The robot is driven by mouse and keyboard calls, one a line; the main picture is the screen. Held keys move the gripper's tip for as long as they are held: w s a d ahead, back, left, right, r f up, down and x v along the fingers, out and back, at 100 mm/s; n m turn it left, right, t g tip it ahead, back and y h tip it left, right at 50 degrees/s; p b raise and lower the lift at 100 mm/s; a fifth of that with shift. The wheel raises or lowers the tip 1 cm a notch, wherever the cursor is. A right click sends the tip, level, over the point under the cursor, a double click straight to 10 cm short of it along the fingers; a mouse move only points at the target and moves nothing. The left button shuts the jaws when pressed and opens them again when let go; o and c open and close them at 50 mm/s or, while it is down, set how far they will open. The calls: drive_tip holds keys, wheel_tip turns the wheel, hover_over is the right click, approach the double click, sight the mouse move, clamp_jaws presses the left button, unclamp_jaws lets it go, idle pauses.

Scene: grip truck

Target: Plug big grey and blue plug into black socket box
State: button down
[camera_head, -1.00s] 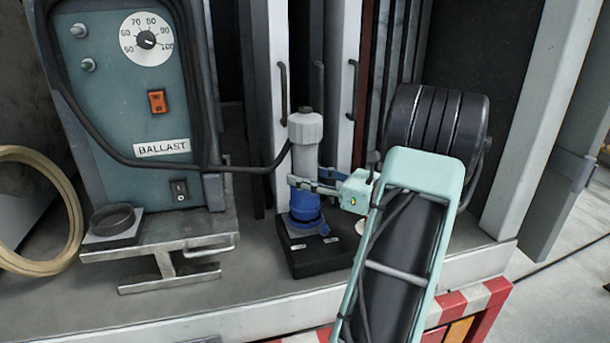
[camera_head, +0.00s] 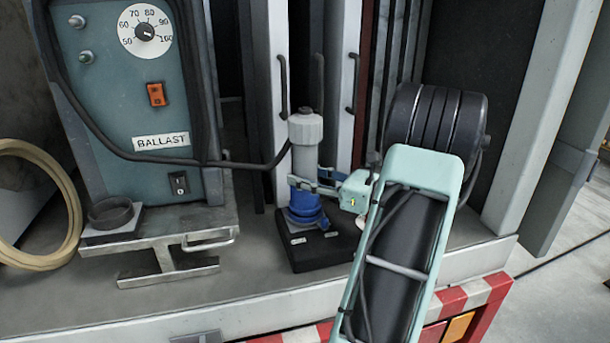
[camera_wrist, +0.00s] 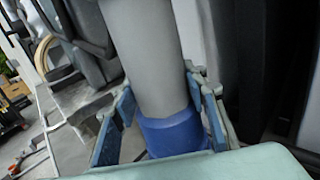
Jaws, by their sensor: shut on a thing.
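The big grey and blue plug (camera_head: 305,158) stands about upright above the black socket box (camera_head: 309,260), grey body on top and blue part below. My gripper (camera_head: 312,187) is shut around the plug near where grey meets blue. In the wrist view the plug's grey body (camera_wrist: 148,60) passes between my blue fingers (camera_wrist: 163,118). A blue socket part (camera_head: 307,221) with a lid sits on the box, right under the plug. The plug's lower end meets it; I cannot tell how deep it goes in.
A metal stand (camera_head: 165,245) is left of the box. A black reel (camera_head: 436,120) is behind my arm. The truck bed's front edge (camera_head: 260,305) is close.

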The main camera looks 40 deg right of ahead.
sight(316, 163)
drive_tip(key=shift+f, duration=0.4)
drive_tip(key=c, duration=0.7)
unclamp_jaws()
drive_tip(key=shift+f, duration=0.1)
drive_tip(key=shift+c, duration=0.2)
drive_tip(key=shift+r+p, duration=1.9)
drive_tip(key=shift+r, duration=0.65)
